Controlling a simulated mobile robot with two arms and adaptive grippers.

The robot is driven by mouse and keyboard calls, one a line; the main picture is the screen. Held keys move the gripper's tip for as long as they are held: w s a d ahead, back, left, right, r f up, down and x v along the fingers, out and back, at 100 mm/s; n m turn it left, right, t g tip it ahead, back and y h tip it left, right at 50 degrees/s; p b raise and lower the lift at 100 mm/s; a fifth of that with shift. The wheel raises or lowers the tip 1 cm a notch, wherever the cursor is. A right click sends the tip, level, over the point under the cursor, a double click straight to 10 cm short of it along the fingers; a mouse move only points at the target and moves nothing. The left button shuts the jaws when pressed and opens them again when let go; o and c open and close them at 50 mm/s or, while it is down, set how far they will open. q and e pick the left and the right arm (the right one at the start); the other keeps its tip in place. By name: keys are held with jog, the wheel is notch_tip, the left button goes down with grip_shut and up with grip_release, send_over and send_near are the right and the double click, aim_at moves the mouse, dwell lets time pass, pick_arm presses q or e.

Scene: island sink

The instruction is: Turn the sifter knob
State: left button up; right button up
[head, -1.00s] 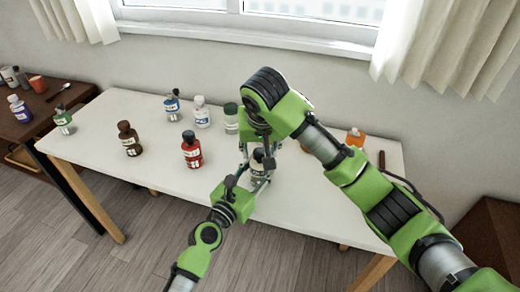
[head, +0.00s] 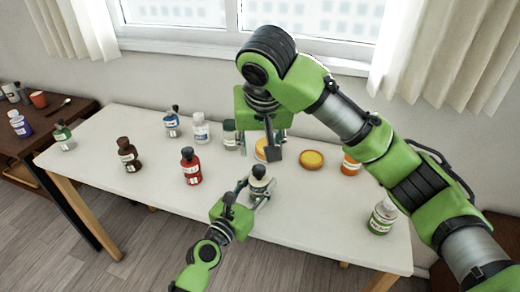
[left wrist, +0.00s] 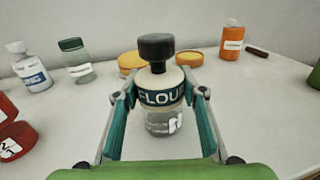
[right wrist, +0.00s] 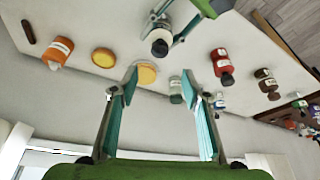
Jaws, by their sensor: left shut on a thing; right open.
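The sifter (left wrist: 161,93) is a clear jar with a cream top, a dark band reading FLOUR and a black knob (left wrist: 157,47) on top. It stands upright on the white table, and also shows in the head view (head: 259,176) and the right wrist view (right wrist: 160,36). My left gripper (head: 256,190) is shut on the sifter, a finger on each side of its body below the knob. My right gripper (right wrist: 159,82) is open and empty, above and behind the sifter, apart from the knob. In the head view its fingers partly cover a yellow-topped thing.
A red bottle (head: 191,167), a brown bottle (head: 128,155) and blue- and white-capped bottles stand left on the white table (head: 105,185). A yellow disc (head: 311,159), an orange bottle (head: 351,163) and a green-labelled jar (head: 382,217) are right. The table front is mostly clear.

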dwell(0.6)
jog(key=w+f+t+y, duration=0.3)
jog(key=w+f, duration=0.3)
jog(key=w, duration=0.3)
jog(key=n+t+y, duration=0.2)
jog(key=n+y, duration=0.9)
jog(key=y, duration=0.1)
send_near(259, 168)
jog(key=x, duration=0.6)
jog(key=f+x, duration=0.1)
jog(key=x, duration=0.3)
jog(key=c, duration=1.2)
